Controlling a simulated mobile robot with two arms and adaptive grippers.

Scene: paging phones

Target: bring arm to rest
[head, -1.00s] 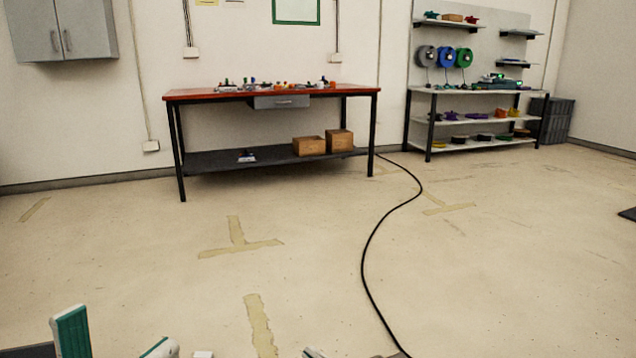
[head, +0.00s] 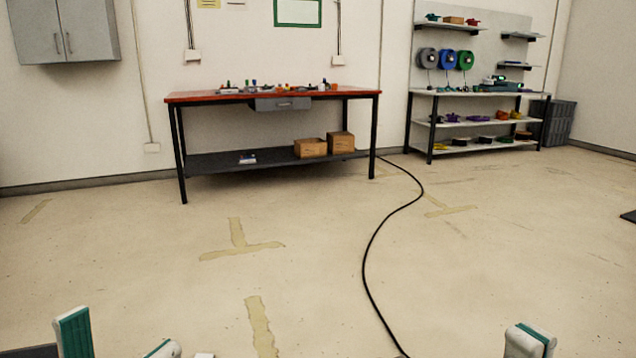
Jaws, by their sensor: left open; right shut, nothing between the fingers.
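My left gripper (head: 116,338) shows at the bottom left of the head view. Its two fingers with teal pads stand wide apart, with only bare floor seen between them. My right gripper (head: 529,341) shows at the bottom right, over the floor. Only its pale fingertip end with a teal strip is in view. It is shut and holds nothing that I can see. The rest of both arms is mostly below the frame.
A red-topped workbench (head: 212,97) stands against the back wall, with cardboard boxes (head: 311,148) on its lower shelf. A shelving rack (head: 466,128) stands to its right. A black cable (head: 365,262) crosses the floor.

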